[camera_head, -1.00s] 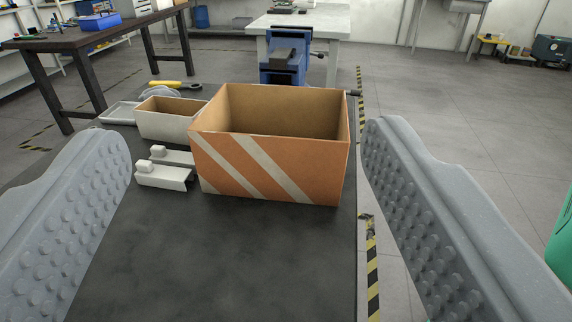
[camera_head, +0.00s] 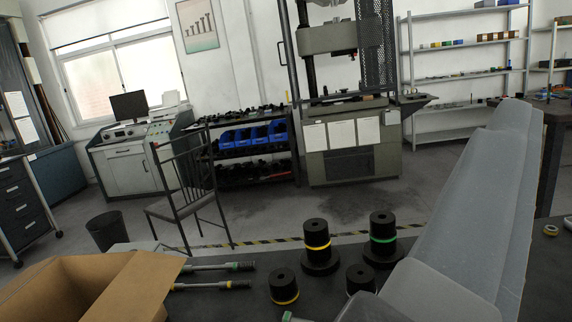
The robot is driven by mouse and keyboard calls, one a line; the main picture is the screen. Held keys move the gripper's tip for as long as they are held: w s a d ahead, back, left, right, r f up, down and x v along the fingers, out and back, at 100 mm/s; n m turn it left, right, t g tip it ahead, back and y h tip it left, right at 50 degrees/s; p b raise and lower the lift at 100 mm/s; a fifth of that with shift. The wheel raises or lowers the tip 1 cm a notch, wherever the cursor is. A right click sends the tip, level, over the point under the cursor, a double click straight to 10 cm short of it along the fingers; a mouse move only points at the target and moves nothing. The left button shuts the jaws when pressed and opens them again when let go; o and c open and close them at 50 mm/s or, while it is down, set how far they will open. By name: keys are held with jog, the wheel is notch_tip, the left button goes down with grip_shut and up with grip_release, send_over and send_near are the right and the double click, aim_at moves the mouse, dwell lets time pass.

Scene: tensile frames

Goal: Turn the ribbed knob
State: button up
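I cannot make out a ribbed knob for certain in this view. A console (camera_head: 125,135) with small controls on its top stands at the back left, too far to show knob detail. A large testing frame (camera_head: 345,110) stands at the back centre, with a grey base. A smooth grey part of my gripper (camera_head: 470,225) fills the lower right, seen from the side. Its other finger and the gap between fingers do not show, and nothing is seen held.
Black cylinders with yellow (camera_head: 317,242) and green (camera_head: 383,238) rings stand on the dark table, near two rod-handled tools (camera_head: 215,285). A cardboard box (camera_head: 100,285) is at lower left. A chair (camera_head: 185,190) and bin rack (camera_head: 245,145) stand beyond. Open floor lies ahead of the testing frame.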

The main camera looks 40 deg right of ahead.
jog(key=w+a+r+n+t+y+b, duration=0.1)
jog(key=w+a+n+t+y+b, duration=0.25)
jog(key=n+t+b, duration=0.8)
jog(key=s+a+f+n+t+y+b, duration=0.35)
jog(key=s+f+y, duration=0.45)
jog(key=f, duration=0.6)
jog(key=w+d+h+p, duration=0.1)
jog(key=w+d+p, duration=0.3)
jog(key=p, duration=1)
jog(key=shift+w+d+r+n, duration=0.3)
jog(key=shift+w+r, duration=0.05)
jog(key=shift+w, duration=0.15)
jog(key=p, duration=0.2)
jog(key=shift+w+d+p, duration=0.2)
jog(key=shift+w+p, duration=0.05)
jog(key=shift+p, duration=0.1)
jog(key=p, duration=0.3)
jog(key=shift+w+d, duration=0.1)
jog(key=shift+w, duration=0.05)
